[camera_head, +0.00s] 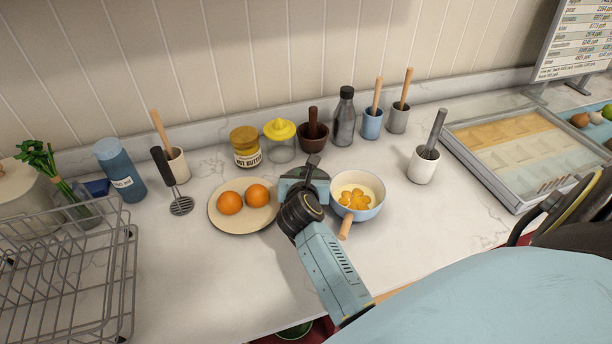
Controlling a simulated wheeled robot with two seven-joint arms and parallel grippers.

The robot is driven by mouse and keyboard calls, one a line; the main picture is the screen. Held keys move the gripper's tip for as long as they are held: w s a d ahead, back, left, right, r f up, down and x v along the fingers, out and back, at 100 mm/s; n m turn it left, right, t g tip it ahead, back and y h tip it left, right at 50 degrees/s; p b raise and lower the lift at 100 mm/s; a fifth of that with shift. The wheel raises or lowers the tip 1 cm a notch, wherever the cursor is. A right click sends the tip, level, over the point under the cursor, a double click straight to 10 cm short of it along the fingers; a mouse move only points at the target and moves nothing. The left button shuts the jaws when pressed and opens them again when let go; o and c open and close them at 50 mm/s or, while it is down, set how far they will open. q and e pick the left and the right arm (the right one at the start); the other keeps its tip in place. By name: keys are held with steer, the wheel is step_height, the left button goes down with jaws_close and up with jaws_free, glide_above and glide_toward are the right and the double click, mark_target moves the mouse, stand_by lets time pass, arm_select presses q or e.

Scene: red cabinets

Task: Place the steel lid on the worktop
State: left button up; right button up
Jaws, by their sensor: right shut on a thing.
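My right gripper (308,172) is above the worktop (270,290), between the plate of oranges and a saucepan. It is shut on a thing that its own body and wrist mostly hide. I cannot make out a steel lid clearly anywhere, so I cannot tell from its shape whether the held thing is the lid. The pale blue saucepan (366,212), with a wooden handle, stands uncovered just right of the gripper and holds yellow pieces. My left gripper is not in view.
A plate (230,224) with two oranges is just left of the gripper. A dark mortar (312,141), jar (245,147), juicer (281,140) and bottle (344,118) stand behind. A wire rack (68,265) is at left, a lidded tray (530,148) at right. The front worktop is clear.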

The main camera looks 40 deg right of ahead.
steer(key=shift+f, duration=0.15)
steer(key=o, duration=1)
steer(key=shift+o, duration=0.2)
steer(key=shift+r, duration=0.2)
steer(key=shift+s+a+r, duration=0.1)
steer(key=shift+s+a, duration=0.1)
steer(key=v, duration=1.1)
steer(key=shift+s+a+r, duration=0.1)
steer(key=shift+s+r, duration=0.05)
